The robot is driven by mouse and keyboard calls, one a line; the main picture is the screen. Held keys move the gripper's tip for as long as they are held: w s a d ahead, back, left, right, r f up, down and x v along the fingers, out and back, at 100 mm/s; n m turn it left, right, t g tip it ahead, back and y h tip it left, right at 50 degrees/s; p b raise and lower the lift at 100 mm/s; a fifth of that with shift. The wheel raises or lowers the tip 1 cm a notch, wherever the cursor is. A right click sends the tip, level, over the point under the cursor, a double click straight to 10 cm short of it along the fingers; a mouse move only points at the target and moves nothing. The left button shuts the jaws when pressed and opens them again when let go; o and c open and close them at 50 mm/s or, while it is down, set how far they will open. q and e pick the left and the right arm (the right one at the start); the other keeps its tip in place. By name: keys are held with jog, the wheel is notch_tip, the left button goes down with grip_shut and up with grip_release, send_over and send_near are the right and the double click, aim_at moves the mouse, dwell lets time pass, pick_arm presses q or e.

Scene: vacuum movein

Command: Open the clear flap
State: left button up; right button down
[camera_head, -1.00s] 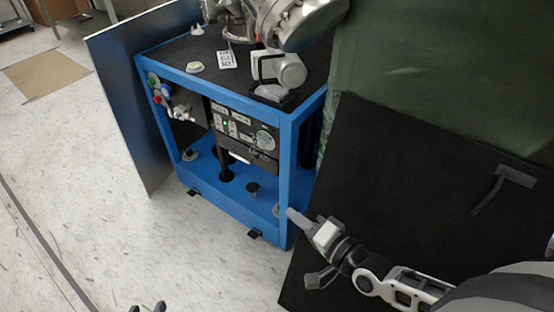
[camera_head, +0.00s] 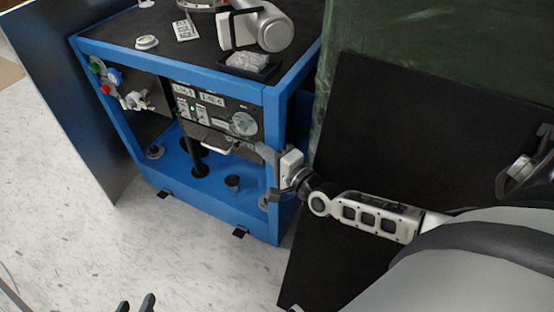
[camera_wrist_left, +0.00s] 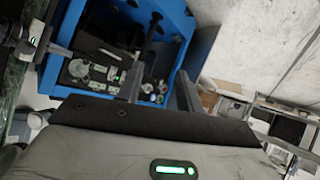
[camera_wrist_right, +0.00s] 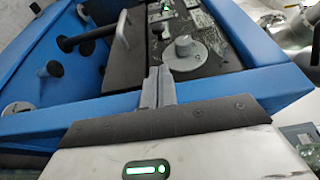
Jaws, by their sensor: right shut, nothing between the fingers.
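A control panel (camera_head: 208,112) with a round dial sits in the front of a blue frame. Along its lower edge is a thin dark flap with a pale handle (camera_head: 219,148); I cannot tell how clear it is or how far it stands open. The handle also shows in the right wrist view (camera_wrist_right: 121,38). My right gripper (camera_head: 264,153) is shut and empty, right of the dial beside the blue front post. Its fingertips (camera_wrist_right: 157,75) point toward the panel in the right wrist view. My left gripper (camera_head: 135,304) is open and empty, low over the floor, away from the cart.
The blue cart's right front post (camera_head: 272,126) stands very close to my right gripper. A tall board (camera_head: 70,100) stands left of the cart. A black panel (camera_head: 400,130) is at the right. Knobs and fittings (camera_head: 118,82) lie left of the panel. Floor in front is clear.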

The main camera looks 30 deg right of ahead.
pick_arm(q)
jog(key=shift+d+f, duration=0.1)
jog(key=shift+f, duration=0.2)
pick_arm(e)
jog(key=shift+w+a, duration=0.2)
jog(key=shift+w, duration=0.55)
pick_arm(q)
jog(key=shift+r, duration=0.1)
